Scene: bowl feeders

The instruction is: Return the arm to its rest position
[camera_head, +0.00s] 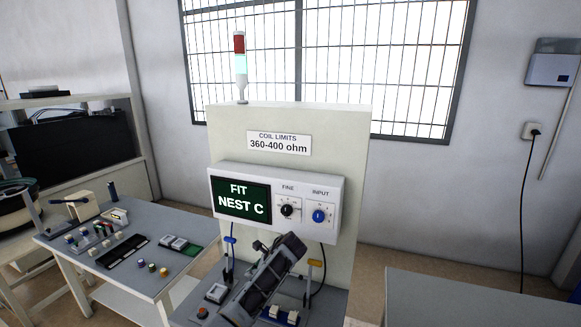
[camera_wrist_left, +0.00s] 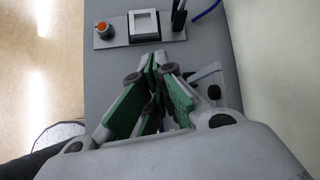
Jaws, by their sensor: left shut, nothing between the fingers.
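My left gripper (camera_head: 268,281) shows in the head view at the bottom centre, in front of the grey test station (camera_head: 340,180). In the left wrist view its fingers (camera_wrist_left: 152,75), with green inner faces, are drawn together with nothing between them. My right gripper is not in view.
The station's screen (camera_head: 241,200) reads "FIT NEST C". Probes on stands (camera_head: 229,262) and blue-and-white parts (camera_head: 281,315) are close beside the gripper. A side table (camera_head: 130,275) with coloured parts stands left. A mostly bare grey table (camera_head: 460,300) stands right.

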